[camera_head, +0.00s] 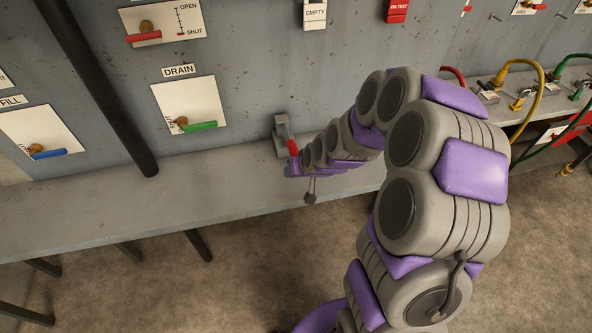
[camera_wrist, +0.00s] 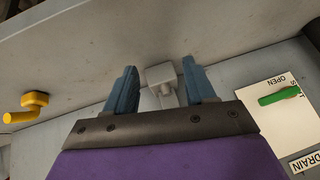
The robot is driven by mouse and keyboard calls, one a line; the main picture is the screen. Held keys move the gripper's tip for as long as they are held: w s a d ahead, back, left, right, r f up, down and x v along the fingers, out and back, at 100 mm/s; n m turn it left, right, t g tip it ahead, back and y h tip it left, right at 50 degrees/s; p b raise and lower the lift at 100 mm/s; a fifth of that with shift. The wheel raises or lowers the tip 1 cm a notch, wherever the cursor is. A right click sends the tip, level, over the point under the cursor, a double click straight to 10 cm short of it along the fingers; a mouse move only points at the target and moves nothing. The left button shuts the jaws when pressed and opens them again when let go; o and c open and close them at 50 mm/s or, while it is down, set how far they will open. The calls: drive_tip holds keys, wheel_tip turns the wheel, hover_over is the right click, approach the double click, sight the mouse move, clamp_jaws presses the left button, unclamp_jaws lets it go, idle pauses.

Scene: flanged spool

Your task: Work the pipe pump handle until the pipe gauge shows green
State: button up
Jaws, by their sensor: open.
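A small grey fixture (camera_head: 281,130) with a red lever-like part (camera_head: 291,146) stands on the bench against the wall in the head view. It may be the pump; no label shows. My gripper (camera_head: 292,168) is right at the red part, at the end of my arm. In the wrist view my gripper (camera_wrist: 156,85) is open, its two blue fingers apart. A grey block (camera_wrist: 160,73) shows between and beyond the fingers. I cannot tell whether either finger touches anything. The red part is not visible in the wrist view. No pipe gauge can be made out in either view.
The grey bench (camera_head: 90,215) runs along the wall. A DRAIN plate with a green lever (camera_head: 200,126) and a FILL plate with a blue lever (camera_head: 48,154) are left of my gripper. A dark pipe (camera_head: 100,85) stands between them. A yellow crank (camera_wrist: 30,108) shows in the wrist view.

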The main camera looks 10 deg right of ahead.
drive_tip(key=p+v, duration=0.2)
drive_tip(key=v, duration=1.2)
drive_tip(key=shift+s+r, duration=0.2)
drive_tip(key=shift+r, duration=0.15)
